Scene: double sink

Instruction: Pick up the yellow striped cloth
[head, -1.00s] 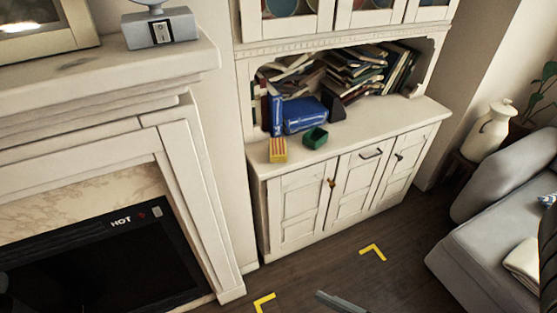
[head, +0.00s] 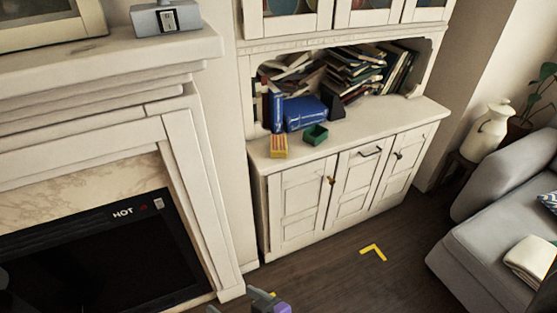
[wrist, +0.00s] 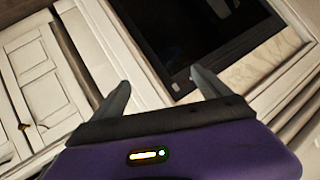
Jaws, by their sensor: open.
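The yellow striped cloth (head: 278,146) is a small block-like shape, yellow with red stripes on its front. It sits on the front left of the white cabinet's top, left of a green open box (head: 315,135). My gripper (wrist: 160,80) is open and empty in the wrist view, its two grey fingers spread apart. In the head view only a bit of my gripper (head: 262,299) shows at the bottom edge, well below and apart from the cloth. The cloth is not visible in the wrist view.
Blue books (head: 304,113) stand behind the cloth, with more books piled in the shelf. The cabinet (head: 358,185) stands between the fireplace (head: 95,240) on the left and a grey sofa (head: 505,225) on the right.

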